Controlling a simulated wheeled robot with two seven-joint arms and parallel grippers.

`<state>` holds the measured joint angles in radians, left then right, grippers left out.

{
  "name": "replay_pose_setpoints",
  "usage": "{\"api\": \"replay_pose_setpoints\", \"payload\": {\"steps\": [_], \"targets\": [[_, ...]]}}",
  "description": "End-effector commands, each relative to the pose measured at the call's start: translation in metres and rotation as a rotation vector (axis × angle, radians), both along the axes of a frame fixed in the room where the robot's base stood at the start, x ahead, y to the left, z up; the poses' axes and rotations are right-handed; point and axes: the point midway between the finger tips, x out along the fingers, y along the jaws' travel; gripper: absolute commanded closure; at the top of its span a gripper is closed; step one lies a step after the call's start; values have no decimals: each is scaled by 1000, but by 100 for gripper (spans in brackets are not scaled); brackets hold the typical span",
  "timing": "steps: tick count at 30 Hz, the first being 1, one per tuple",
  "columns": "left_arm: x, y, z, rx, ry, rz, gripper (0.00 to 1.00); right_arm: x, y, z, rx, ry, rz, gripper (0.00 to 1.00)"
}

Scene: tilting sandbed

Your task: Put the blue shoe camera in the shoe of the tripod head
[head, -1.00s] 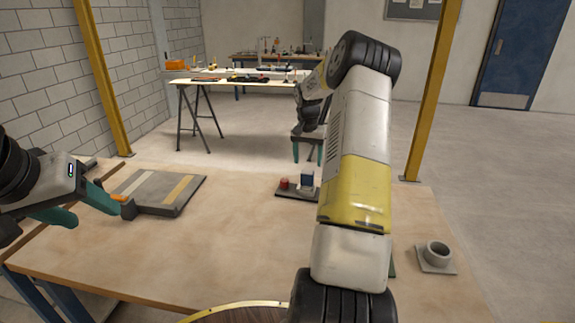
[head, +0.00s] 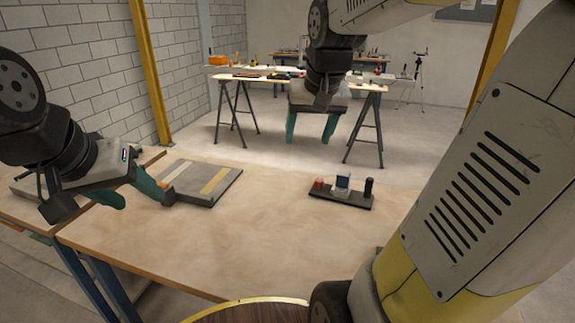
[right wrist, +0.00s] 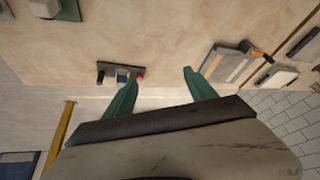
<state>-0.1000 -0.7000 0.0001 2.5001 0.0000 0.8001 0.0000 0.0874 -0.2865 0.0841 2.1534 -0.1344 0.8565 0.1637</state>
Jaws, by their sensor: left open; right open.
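My right gripper (head: 311,130) is open and empty, pointing down above and beyond the tray. In the right wrist view its fingers (right wrist: 161,78) are apart, and the tray (right wrist: 125,70) lies by one fingertip. My left gripper (head: 146,198) is open at the left table edge. I cannot make out the tripod head's shoe.
A grey slab (head: 222,186) with pale strips lies by my left gripper, with a small orange piece near one fingertip. The table middle is clear. A round wooden edge (head: 250,308) shows in front. A trestle table and a tripod (head: 419,75) stand farther back.

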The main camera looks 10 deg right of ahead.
Motion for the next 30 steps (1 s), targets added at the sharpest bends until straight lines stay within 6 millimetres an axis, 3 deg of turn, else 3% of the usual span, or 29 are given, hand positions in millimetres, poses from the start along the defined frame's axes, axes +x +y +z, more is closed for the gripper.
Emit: {"api": "replay_pose_setpoints", "payload": {"steps": [1,3,6,10,15,30], "targets": [[0,0,0,0,0,0,46,-24,11,3,9,-30,34,35],[0,0,0,0,0,0,46,-51,24,1,25,-61,80,35],[0,0,0,0,0,0,46,-84,37,-6,50,-99,133,35],[0,0,0,0,0,0,46,-110,49,-14,73,-132,181,35],[0,0,0,0,0,0,46,-122,54,-19,85,-145,203,35],[0,0,0,0,0,0,46,-121,53,-19,84,-145,202,35]]}}
